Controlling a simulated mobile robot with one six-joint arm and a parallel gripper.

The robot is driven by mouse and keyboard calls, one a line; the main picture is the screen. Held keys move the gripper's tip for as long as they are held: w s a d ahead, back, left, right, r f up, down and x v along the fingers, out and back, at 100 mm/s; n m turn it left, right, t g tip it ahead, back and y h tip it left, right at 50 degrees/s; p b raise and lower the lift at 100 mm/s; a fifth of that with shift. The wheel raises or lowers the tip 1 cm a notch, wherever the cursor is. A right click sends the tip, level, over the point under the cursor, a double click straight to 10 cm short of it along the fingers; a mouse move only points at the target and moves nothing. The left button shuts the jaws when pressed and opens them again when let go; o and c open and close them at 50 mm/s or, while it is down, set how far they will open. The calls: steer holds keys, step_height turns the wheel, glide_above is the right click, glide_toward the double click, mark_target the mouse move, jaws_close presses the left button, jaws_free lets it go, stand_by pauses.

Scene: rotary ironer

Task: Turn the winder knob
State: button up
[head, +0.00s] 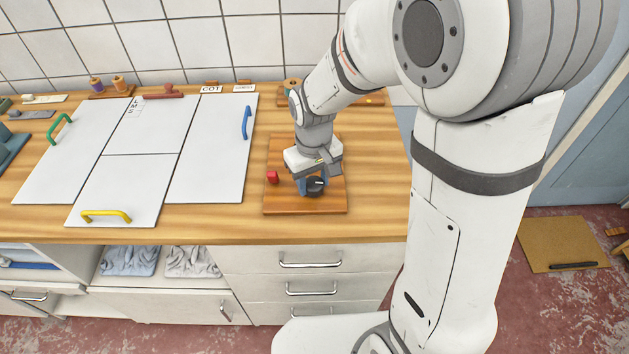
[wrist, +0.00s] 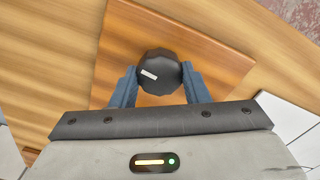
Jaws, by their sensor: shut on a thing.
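The winder knob (wrist: 160,73) is black and faceted with a white mark on its top. In the wrist view it sits between the two blue fingers of my gripper (wrist: 160,84), which are shut on its sides. In the head view the knob (head: 315,186) shows at the front of a brown wooden board (head: 280,203), with my gripper (head: 312,182) just above and behind it. The far side of the knob and the finger contact are partly hidden in the head view.
White panels with a blue handle (head: 247,122), a green handle (head: 60,129) and a yellow handle (head: 106,215) lie to the left. A thread spool (head: 292,86) stands behind my gripper. Bare worktop (head: 375,205) lies to the right.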

mark_target(314, 182)
steer(key=shift+n, duration=1.6)
steer(key=shift+b, duration=0.3)
steer(key=o, duration=1)
steer(key=shift+c, duration=0.2)
step_height(314, 182, up, 8)
steer(key=shift+f, duration=0.1)
